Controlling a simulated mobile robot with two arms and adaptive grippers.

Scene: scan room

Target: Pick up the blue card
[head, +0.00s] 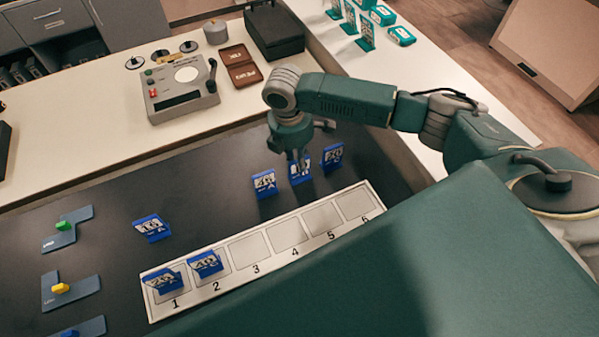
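Several blue cards stand on the dark mat (110,200). One blue card (300,175) is directly below my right gripper (298,157), whose fingers point down and overlap its top edge. Whether the fingers are closed on it is too small to tell. A blue card (264,184) stands to its left and another blue card (332,157) to its right. A further blue card (152,229) is tilted at the left. In the numbered white tray (268,262), a blue card (167,284) is at slot 1 and a blue card (206,263) at slot 2. My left gripper is out of view.
Slots 3 to 6 of the tray are empty. Blue-grey holders with a green knob (63,225) and a yellow knob (60,288) lie at left. Teal cards (365,33) are upper right.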

